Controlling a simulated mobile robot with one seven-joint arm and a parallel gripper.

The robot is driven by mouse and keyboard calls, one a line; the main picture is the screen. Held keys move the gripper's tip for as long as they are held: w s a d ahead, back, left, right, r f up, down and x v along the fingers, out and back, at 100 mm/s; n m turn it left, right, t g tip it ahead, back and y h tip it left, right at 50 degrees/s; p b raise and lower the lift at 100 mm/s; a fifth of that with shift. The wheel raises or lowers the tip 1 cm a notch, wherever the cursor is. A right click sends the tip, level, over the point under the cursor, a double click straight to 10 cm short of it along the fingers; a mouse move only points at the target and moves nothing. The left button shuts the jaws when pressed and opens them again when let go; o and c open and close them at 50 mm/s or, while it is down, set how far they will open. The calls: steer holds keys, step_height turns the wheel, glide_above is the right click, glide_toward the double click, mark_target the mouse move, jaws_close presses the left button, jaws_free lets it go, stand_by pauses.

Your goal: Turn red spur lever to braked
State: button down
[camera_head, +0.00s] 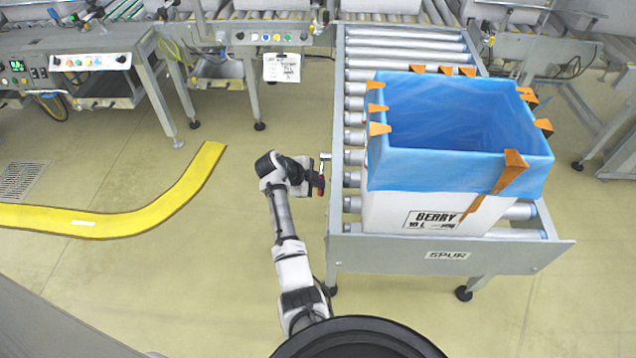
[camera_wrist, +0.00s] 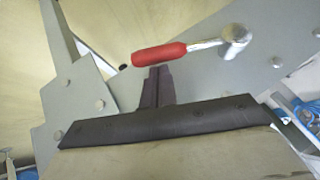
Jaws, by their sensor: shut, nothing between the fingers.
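The red spur lever (camera_head: 320,184) is on the left side rail of the spur conveyor. In the wrist view its red handle (camera_wrist: 159,54) points left from a metal shank and round pivot (camera_wrist: 235,36). My gripper (camera_head: 313,178) is beside the lever at the rail. In the wrist view my gripper's dark fingers (camera_wrist: 157,72) are together, with their tips just below the red handle. Nothing is between them. I cannot tell whether the tips touch the handle.
A white box (camera_head: 385,211) marked BERRY with a blue liner (camera_head: 455,172) and orange clips stands on the spur rollers. The SPUR end plate (camera_head: 385,252) closes the near end. A yellow floor strip (camera_head: 130,219) curves at left.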

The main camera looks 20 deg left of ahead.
steer(key=shift+w+f+m+t+b, duration=0.1)
steer(key=shift+f+m+t+b, duration=0.15)
steer(key=shift+f+t+b, duration=1.1)
steer(key=shift+w+f+m+g+b, duration=0.1)
steer(key=shift+f+m+b, duration=0.35)
steer(key=shift+b, duration=1.85)
steer(key=shift+t, duration=0.35)
steer(key=f+b, duration=0.1)
steer(key=b, duration=0.2)
steer(key=w+f+b, duration=0.1)
steer(key=f+b, duration=0.1)
steer(key=b, duration=0.1)
steer(key=w+f+b, duration=0.1)
steer(key=b, duration=0.3)
steer(key=shift+w+a+f, duration=0.15)
steer(key=shift+a+f, duration=0.15)
steer(key=shift+a, duration=0.05)
steer(key=shift+t+y, duration=0.3)
steer(key=shift+t, duration=0.1)
steer(key=shift+w+a+f+b, duration=0.25)
steer(key=shift+w+b, duration=0.45)
steer(key=shift+b, duration=0.5)
steer(key=shift+w+a+f+b, duration=0.2)
steer(key=shift+w+b, duration=0.45)
steer(key=shift+b, duration=0.6)
steer(key=shift+w+a+f+b, duration=0.15)
steer(key=shift+w+f+b, duration=0.15)
steer(key=shift+w+b, duration=0.65)
steer(key=shift+s, duration=0.2)
steer(key=shift+r, duration=0.1)
